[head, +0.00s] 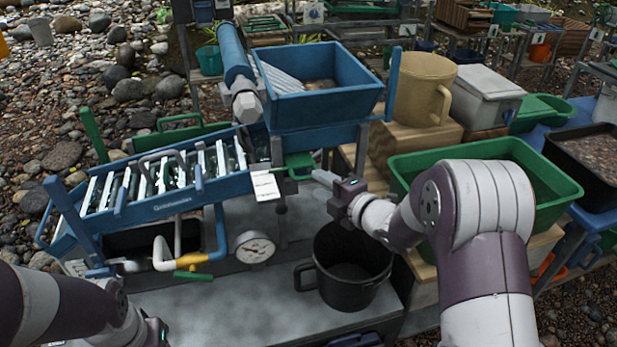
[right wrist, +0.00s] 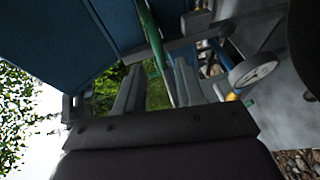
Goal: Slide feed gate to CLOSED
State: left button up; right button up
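The feed gate (head: 299,165) is a green plate below the blue hopper (head: 322,100), at the head of the sluice. My right gripper (head: 322,186) is just right of it, fingers pointing left towards it. In the right wrist view the fingers of my right gripper (right wrist: 157,85) are apart, and a thin green strip, apparently the feed gate (right wrist: 153,40), runs between them, nearer the right finger. I cannot tell whether they touch. A white label plate (head: 264,186) hangs left of the gate; its words are unreadable. My left gripper (head: 155,333) shows only its body; its fingers are hidden.
A black bucket (head: 346,290) stands below my right gripper. A round gauge (head: 254,247) sits left of it. A blue sluice (head: 160,205) slopes left. A green tub (head: 540,160) and a tan jug (head: 421,88) are at the right. The grey bench front (head: 240,305) is clear.

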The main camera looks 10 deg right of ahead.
jog(key=v, duration=0.6)
